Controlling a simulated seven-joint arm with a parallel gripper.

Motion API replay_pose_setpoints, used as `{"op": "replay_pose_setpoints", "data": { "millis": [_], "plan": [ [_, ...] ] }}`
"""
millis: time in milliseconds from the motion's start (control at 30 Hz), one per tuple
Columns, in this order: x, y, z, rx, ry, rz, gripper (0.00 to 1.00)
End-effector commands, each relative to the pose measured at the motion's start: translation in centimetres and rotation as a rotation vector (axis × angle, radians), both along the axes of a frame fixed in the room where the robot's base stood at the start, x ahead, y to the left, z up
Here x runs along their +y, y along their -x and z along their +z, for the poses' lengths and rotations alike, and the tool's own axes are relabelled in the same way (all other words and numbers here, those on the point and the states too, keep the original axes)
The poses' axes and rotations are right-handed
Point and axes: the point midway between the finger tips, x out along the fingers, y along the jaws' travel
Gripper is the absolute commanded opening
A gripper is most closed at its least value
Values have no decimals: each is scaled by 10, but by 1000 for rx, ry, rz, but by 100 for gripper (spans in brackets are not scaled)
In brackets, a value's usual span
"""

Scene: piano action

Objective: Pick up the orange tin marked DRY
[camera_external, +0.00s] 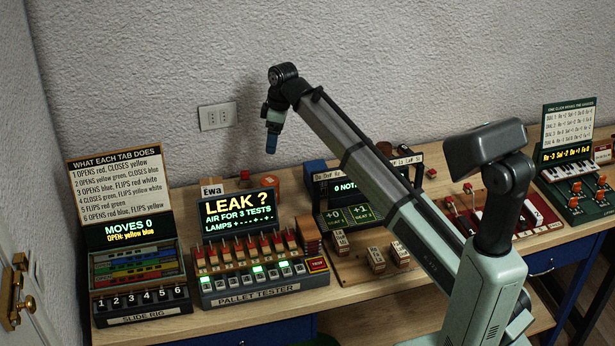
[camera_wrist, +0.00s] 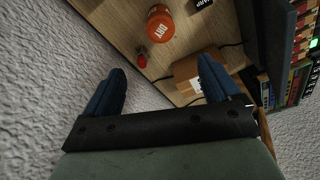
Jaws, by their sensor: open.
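The orange tin marked DRY (camera_wrist: 160,27) stands on the wooden bench in the wrist view, near the top middle, beyond my fingertips. In the external view, an orange shape that looks like it (camera_external: 268,186) shows behind the LEAK ? display, its lower part hidden. My gripper (camera_external: 271,146) hangs in the air above the back of the bench, near the wall and well above the tin. In the wrist view my gripper (camera_wrist: 162,78) has its two blue fingers wide apart, with nothing held between them.
A small red object (camera_wrist: 141,60) stands near the tin. A cardboard box (camera_wrist: 196,72) lies beyond one finger. The pallet tester (camera_external: 258,293) and its LEAK ? display (camera_external: 239,213) stand in front. The slide rig (camera_external: 137,270) is at left, and the wall (camera_external: 380,60) is behind.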

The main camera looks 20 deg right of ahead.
Motion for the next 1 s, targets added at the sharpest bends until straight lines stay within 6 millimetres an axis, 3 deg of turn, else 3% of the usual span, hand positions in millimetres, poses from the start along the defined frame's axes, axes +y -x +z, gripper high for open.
{"op": "replay_pose_setpoints", "data": {
  "millis": [100, 233, 467, 800, 1000],
  "plan": [
    [-1, 2, -30, 1, 2, 0, 90],
    [-1, 1, -53, 1, 2, 1, 90],
    [1, 0, -76, 0, 2, 2, 90],
    [9, -3, -130, -1, 3, 2, 90],
    [11, -5, -148, -2, 2, 2, 90]
  ]
}}
